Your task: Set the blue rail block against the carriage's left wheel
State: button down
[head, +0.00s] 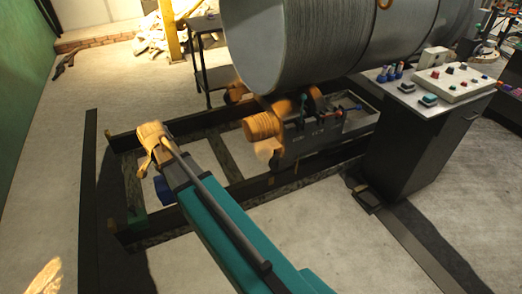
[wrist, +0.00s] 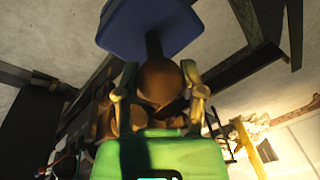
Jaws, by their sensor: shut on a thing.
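The blue rail block (head: 162,190) shows in the head view, partly hidden by my arm, near the left part of the rail frame. In the wrist view the block (wrist: 150,27) sits beyond my gripper (wrist: 157,85), joined to a dark stem and a round brown knob. The two fingers are shut on that knob. The block is clearly apart from this wheel.
A large grey cylinder (head: 320,40) overhangs the carriage. A control desk (head: 418,135) stands right. The floor left is mostly clear.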

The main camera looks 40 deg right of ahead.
notch_tip(320, 180, up, 27)
jog(key=p, duration=2.6)
jog(key=shift+f, duration=0.1)
jog(key=shift+d, duration=0.1)
